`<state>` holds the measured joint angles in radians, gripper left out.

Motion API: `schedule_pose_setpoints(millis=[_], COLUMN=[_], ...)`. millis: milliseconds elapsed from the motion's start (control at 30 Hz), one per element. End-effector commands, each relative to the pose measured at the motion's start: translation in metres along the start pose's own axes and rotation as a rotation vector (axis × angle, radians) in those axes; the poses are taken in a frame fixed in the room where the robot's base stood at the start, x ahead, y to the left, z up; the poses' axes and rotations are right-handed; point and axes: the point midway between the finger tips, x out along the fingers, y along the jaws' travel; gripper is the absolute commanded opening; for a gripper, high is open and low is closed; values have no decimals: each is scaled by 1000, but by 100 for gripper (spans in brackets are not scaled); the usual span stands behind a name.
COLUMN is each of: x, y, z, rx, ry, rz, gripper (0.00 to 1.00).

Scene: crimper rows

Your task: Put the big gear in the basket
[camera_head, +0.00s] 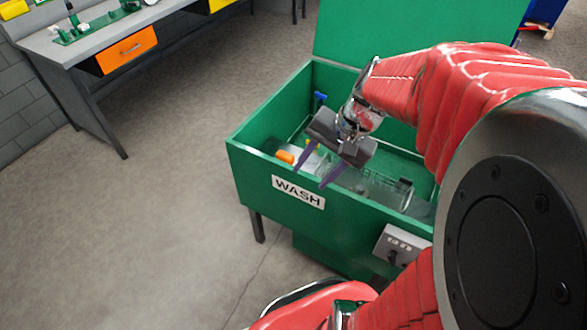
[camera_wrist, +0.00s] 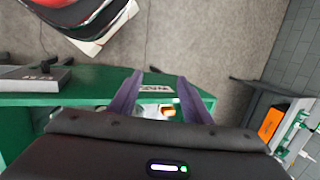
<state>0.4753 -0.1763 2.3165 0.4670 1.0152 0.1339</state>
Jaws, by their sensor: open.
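My gripper (camera_head: 312,177) is open over the front part of the green wash tub (camera_head: 250,172), its two purple fingers apart. In the wrist view my gripper (camera_wrist: 159,78) shows nothing held between its fingers. A clear wire-like basket (camera_head: 375,188) sits inside the tub, right of the gripper and partly hidden by it. I cannot make out the big gear in either view. A whitish thing lies low in the tub below the gripper, mostly hidden, and I cannot tell what it is.
An orange object (camera_head: 285,157) and a blue-topped thing (camera_head: 320,98) are in the tub. The tub's raised green lid (camera_head: 420,35) stands behind. A grey control box (camera_head: 401,244) sticks out in front. A workbench (camera_head: 70,47) stands at far left; the floor between is clear.

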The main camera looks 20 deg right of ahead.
Motion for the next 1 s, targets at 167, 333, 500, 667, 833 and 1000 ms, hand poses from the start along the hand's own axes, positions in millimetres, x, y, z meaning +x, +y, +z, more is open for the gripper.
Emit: schedule_pose_setpoints(millis=[167, 333, 500, 667, 833, 1000], x=[-14, -27, -41, -53, -63, -66], y=[-10, -16, -19, -22, -23, -23], z=[29, 52, 73, 90, 102, 105], rx=[-211, -405, -595, -766, -895, -933], ry=[75, 151, 232, 313, 381, 401], rz=[55, 100, 137, 163, 179, 186], gripper=[44, 44, 44, 44, 44, 44])
